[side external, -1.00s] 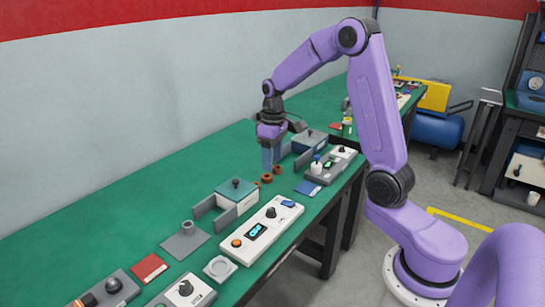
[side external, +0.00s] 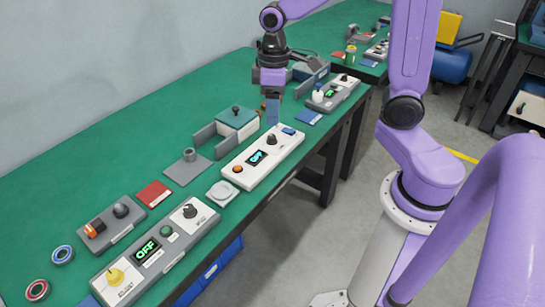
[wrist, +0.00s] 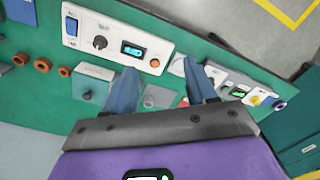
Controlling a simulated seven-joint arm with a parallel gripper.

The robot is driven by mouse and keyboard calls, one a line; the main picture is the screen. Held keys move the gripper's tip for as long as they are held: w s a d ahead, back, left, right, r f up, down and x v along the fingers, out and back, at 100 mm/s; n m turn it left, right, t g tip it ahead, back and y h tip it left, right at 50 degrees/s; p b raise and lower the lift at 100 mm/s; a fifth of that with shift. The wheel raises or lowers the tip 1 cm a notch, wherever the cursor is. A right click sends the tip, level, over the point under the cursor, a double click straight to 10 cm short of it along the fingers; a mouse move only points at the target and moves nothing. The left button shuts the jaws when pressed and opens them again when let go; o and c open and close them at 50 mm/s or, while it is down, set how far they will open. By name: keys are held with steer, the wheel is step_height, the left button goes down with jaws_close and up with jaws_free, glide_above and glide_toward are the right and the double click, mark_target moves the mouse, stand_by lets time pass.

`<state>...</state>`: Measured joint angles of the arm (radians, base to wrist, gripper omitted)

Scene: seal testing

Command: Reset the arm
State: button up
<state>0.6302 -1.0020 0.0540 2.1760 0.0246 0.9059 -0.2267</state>
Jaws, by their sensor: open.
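My gripper (side external: 272,121) hangs fingers down over the green bench, near the far end of the white control panel (side external: 240,172) in the side view. In the wrist view my gripper (wrist: 160,68) shows two blue fingers spread apart with nothing between them. The white panel (wrist: 88,42), with its knob, lit display and orange button, lies beyond the fingers. Part of my upper arm is cut off by the top of the side view.
The green bench (side external: 130,115) carries a teal-lidded box (side external: 236,117), a grey post on a plate (side external: 188,165), a red pad (side external: 153,194) and a front panel reading OFF (side external: 145,252). Brown rings (wrist: 42,66) lie left in the wrist view. The bench's left rear is clear.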

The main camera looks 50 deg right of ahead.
steer(key=s+a+n, duration=0.3)
steer(key=s+n, duration=0.3)
steer(key=s, duration=1.3)
steer(key=shift+s+r, duration=0.2)
steer(key=shift+s, duration=0.15)
